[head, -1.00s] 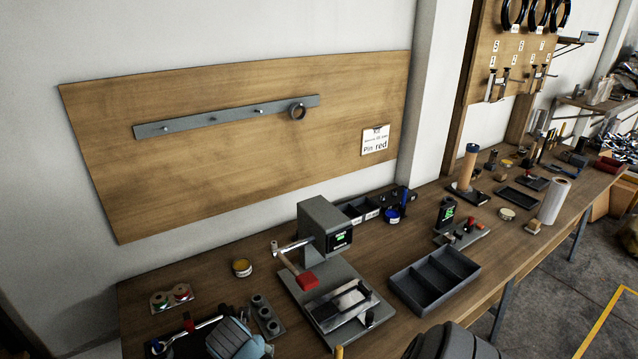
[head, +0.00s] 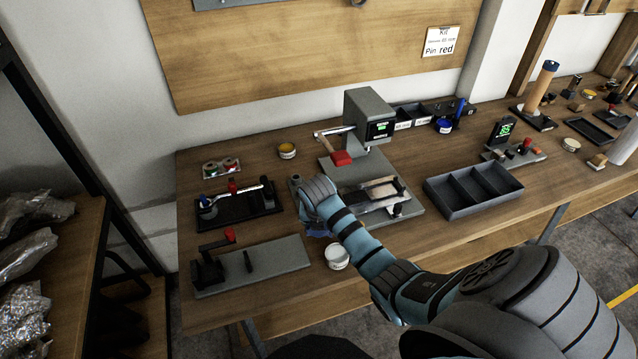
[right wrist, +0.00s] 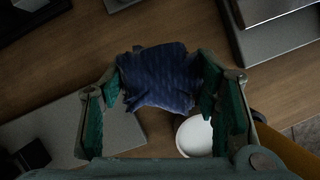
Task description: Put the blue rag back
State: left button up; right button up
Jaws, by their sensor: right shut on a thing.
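The blue rag (right wrist: 158,78) is dark and crumpled and sits between the fingers of my right gripper (right wrist: 165,82) in the right wrist view. The fingers press on its two sides. In the head view my right gripper (head: 318,212) is over the bench, between a black tray and the press. Only a small bit of the rag (head: 318,232) shows below it; the rest is hidden by the gripper and arm. I cannot tell for sure whether the rag touches the bench. My left gripper is not in view.
A white-lidded jar (head: 337,257) stands close to the rag, also in the wrist view (right wrist: 196,136). A grey plate with a clamp (head: 265,268), a black tool tray (head: 274,208), the press (head: 368,106) and a compartment bin (head: 432,192) surround it.

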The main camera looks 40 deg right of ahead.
jog(key=shift+w+d+f+b, duration=0.2)
jog(key=shift+w+d, duration=0.25)
jog(key=shift+w, duration=0.15)
jog(key=shift+w+d+f+b, duration=0.1)
jog(key=shift+w+d+f, duration=0.05)
jog(key=shift+w+d, duration=0.4)
notch_tip(320, 180, down, 3)
jog(key=shift+w+a+f+b, duration=0.1)
jog(key=shift+w+b, duration=0.05)
jog(key=shift+b, duration=0.2)
jog(key=o, duration=1.2)
